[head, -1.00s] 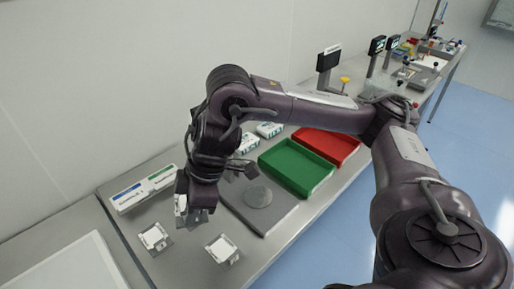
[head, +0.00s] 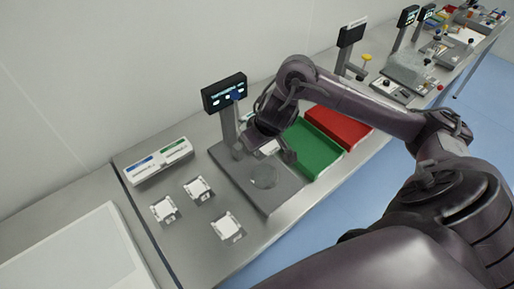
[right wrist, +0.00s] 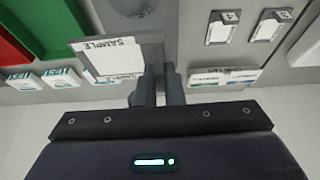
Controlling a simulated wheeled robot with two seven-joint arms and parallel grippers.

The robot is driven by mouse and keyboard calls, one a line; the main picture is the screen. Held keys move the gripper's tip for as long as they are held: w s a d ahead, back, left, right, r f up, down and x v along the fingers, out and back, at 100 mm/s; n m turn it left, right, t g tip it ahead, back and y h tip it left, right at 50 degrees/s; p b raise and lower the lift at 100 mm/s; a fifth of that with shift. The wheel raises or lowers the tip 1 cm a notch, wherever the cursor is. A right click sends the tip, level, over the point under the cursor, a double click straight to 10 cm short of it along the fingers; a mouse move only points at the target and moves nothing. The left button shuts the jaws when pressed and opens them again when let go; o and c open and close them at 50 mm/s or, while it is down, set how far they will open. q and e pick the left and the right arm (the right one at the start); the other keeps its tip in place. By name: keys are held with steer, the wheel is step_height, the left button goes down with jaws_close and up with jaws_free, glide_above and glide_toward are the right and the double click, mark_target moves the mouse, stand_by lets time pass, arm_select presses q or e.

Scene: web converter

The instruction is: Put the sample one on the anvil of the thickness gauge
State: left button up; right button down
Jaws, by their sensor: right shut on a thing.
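My right gripper (head: 268,150) is over the back part of the thickness gauge's base. It is shut on a white card (head: 270,147), which also shows in the right wrist view (right wrist: 112,60) with the upside-down word SAMPLE; I cannot read a number on it. The card's end is between the fingers (right wrist: 158,85). The thickness gauge (head: 224,94) has a lit display on a post and a flat grey base. Its round anvil (head: 263,177) is bare, in front of the gripper and apart from the card. My left gripper is not in view.
White cards on small plates lie left of the gauge (head: 163,209) (head: 198,188) (head: 227,227). A white rack with blue and green labels (head: 158,163) stands behind them. A green tray (head: 318,150) and a red tray (head: 340,130) are at the right. Small white boxes (right wrist: 62,78) stand near them.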

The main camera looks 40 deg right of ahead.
step_height(320, 180, down, 10)
steer(key=b, duration=0.5)
steer(key=shift+f, duration=0.7)
steer(key=shift+f+b, duration=0.4)
steer(key=shift+f, duration=1.5)
steer(key=shift+f, duration=0.1)
steer(key=c, duration=1.5)
jaws_free()
steer(key=shift+c, duration=0.2)
